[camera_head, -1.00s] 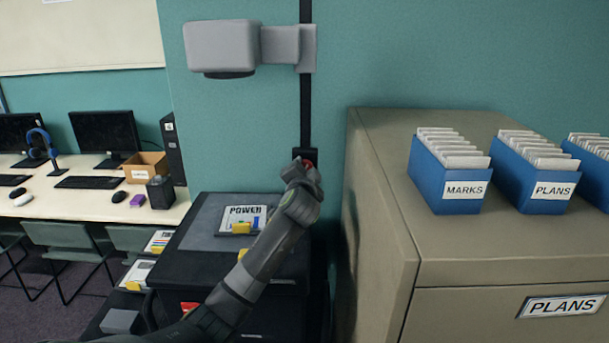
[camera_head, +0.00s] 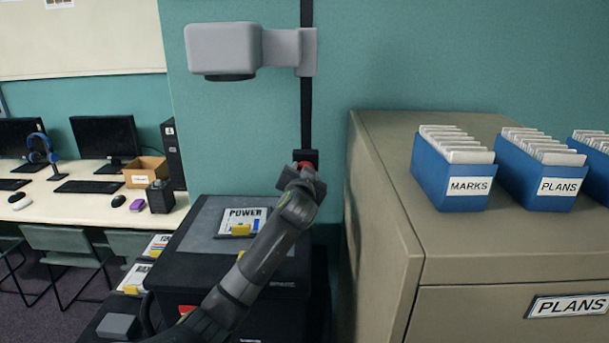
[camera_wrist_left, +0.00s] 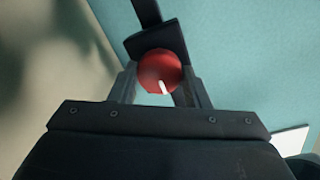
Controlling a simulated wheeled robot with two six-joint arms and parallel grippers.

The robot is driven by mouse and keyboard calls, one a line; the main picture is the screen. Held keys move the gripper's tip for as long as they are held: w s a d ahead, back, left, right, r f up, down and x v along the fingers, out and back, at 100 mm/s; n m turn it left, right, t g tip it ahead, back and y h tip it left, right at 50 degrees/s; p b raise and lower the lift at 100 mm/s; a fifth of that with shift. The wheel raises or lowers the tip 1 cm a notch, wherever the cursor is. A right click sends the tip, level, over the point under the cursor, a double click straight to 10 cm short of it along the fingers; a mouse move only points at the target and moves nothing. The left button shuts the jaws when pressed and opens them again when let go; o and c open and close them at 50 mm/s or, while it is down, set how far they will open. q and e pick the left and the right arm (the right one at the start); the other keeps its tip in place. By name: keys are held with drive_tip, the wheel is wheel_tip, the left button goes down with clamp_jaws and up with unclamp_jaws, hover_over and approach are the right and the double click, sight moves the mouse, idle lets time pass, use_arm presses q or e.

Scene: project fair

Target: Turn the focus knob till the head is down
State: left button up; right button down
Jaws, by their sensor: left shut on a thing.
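The red focus knob (camera_head: 304,165) sits on a black block on the dark vertical column (camera_head: 306,110). My left gripper (camera_head: 302,175) is at the knob and hides most of it in the head view. In the left wrist view, the round red knob (camera_wrist_left: 160,70) lies between the two fingers of my left gripper (camera_wrist_left: 158,84), shut on it. A white mark on the knob points toward the gripper palm. The grey head (camera_head: 224,50) is high on the column, held by a side bracket (camera_head: 307,52). My right gripper is not in view.
A dark stand (camera_head: 195,258) with a POWER card (camera_head: 243,220) lies below the column. A beige cabinet (camera_head: 385,190) with blue file boxes (camera_head: 455,180) stands close on the right. A desk (camera_head: 60,205) with computers is at left.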

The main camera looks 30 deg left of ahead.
use_arm(q)
drive_tip(key=shift+f, duration=0.2)
drive_tip(key=o, duration=1)
drive_tip(key=shift+r, duration=0.1)
drive_tip(key=shift+c, duration=0.2)
drive_tip(key=b+v, duration=0.3)
drive_tip(key=v, duration=1.4)
drive_tip(key=shift+s, duration=0.25)
